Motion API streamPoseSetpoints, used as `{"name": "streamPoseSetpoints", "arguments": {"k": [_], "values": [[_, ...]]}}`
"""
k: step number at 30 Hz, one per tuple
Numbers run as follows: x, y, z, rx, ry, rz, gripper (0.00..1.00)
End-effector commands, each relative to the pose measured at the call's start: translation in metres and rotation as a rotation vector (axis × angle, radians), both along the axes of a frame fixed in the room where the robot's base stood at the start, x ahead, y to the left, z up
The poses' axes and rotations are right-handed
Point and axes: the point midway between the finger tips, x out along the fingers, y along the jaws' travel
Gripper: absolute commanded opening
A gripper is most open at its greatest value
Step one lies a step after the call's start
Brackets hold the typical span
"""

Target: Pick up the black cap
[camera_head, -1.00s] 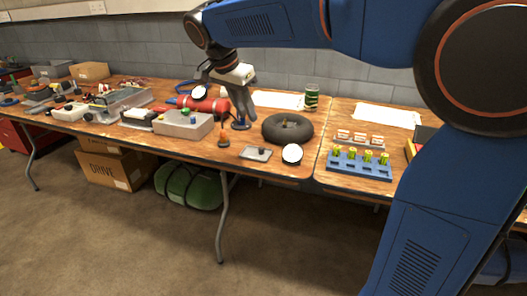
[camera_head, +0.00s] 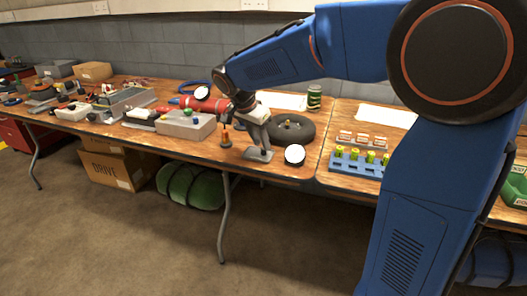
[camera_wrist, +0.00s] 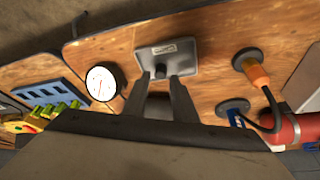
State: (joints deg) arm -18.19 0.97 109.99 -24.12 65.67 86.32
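The black cap (camera_wrist: 160,71) is a small dark round piece on a grey rectangular tray (camera_wrist: 182,48) in the wrist view. The tray (camera_head: 249,155) also shows on the table in the head view, below my gripper (camera_head: 259,150). The cap is hidden behind the fingers there. In the wrist view my gripper (camera_wrist: 161,76) points down at the tray, with one fingertip on each side of the cap. The fingers are apart, with a gap around the cap. I cannot tell how high the fingertips are above the tray.
A white round gauge (camera_head: 294,155) stands beside the tray near the table's front edge. An orange-topped piece (camera_head: 226,138) is left of the tray, and a black tyre (camera_head: 300,131) lies behind. A blue battery rack (camera_head: 352,164) is to the right. A grey box (camera_head: 186,125) is farther left.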

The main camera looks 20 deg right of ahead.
Motion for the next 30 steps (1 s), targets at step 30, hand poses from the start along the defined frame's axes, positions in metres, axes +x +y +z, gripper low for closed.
{"name": "streamPoseSetpoints", "arguments": {"k": [30], "values": [[0.006, -0.009, -0.020, -0.001, -0.001, 0.000, 0.00]]}}
